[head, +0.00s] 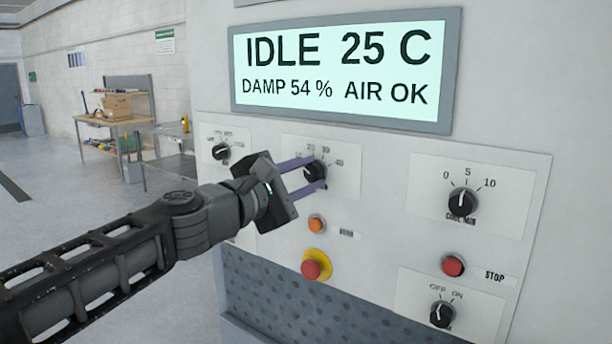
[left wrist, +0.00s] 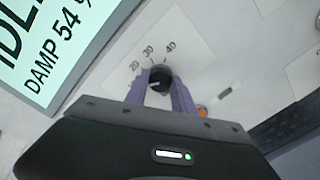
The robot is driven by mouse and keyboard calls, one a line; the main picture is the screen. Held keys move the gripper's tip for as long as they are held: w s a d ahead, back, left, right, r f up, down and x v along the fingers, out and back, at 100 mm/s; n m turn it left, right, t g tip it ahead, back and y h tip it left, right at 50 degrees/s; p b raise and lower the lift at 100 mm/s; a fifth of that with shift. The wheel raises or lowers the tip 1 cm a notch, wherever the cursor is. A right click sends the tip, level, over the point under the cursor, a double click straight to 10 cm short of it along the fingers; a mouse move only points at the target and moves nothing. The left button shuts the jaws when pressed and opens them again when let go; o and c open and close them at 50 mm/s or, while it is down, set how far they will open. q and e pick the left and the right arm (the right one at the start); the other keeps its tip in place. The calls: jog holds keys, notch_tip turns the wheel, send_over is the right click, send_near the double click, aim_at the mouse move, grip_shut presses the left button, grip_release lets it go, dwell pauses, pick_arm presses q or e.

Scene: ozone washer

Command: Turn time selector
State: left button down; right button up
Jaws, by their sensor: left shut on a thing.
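A black knob (head: 315,172) on a white plate marked 20, 30 and 40 sits on the washer's panel; its name label is not readable. The knob also shows in the left wrist view (left wrist: 160,78). My left gripper (head: 318,173) is shut on this knob, with one purple finger on each side of it. The knob's pointer is partly hidden and I cannot tell exactly which mark it faces. My right gripper is not in view.
A display (head: 340,70) above reads IDLE 25 C, DAMP 54 %, AIR OK. Other knobs are a small one (head: 221,152) at left, one marked 0, 5, 10 (head: 463,202) and an OFF/ON one (head: 442,314). Nearby are an orange button (head: 316,224), a red-yellow button (head: 316,266) and a STOP button (head: 453,266).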

pick_arm(q)
jog(key=shift+f+m, duration=0.1)
jog(key=shift+m, duration=0.4)
jog(key=m+b, duration=0.1)
jog(key=m, duration=0.1)
jog(key=shift+m, duration=0.3)
jog(key=m+b, duration=0.1)
jog(key=m, duration=0.3)
jog(key=shift+b, duration=0.35)
jog(key=m+b, duration=0.2)
jog(key=m, duration=0.3)
jog(key=shift+f+m, duration=0.15)
jog(key=shift+m, duration=0.15)
jog(key=shift+m+y+b, duration=0.3)
jog(key=shift+m+b, duration=0.2)
jog(key=shift+m, duration=0.6)
jog(key=c, duration=1.1)
grip_release()
jog(key=shift+o, duration=0.2)
